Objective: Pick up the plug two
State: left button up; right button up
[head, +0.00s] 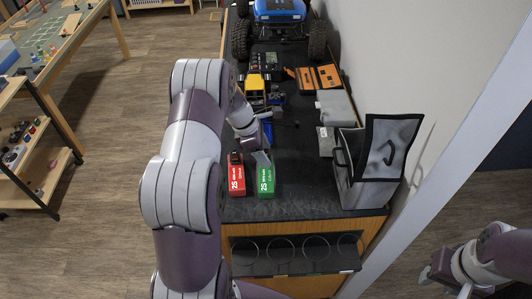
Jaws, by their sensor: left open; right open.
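My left gripper (262,157) is open, over the front part of the dark bench top. Its fingers are at the back end of a green battery pack (265,182) marked 2S; I cannot tell whether they touch it. A red battery pack (237,183) marked 2S lies just left of the green one. A small dark piece (235,158), perhaps a plug, shows at the red pack's back end. I cannot make out for certain which piece is plug two; the gripper covers the green pack's back end. My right gripper (438,272) is open, low at the far right, away from the bench.
A grey open bag (362,180) stands right of the packs. Behind are a grey box (336,108), an orange case (318,77), a yellow-and-black device (255,88) and a blue crawler (279,12). A ringed rack (298,254) hangs at the front. A wall bounds the right.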

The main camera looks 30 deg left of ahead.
pick_arm(q)
jog(key=shift+w+a+f, duration=0.1)
jog(key=shift+w+f, duration=0.1)
jog(key=shift+f, duration=0.05)
jog(key=c, duration=0.3)
jog(key=shift+s, duration=0.1)
jog(key=c, duration=0.8)
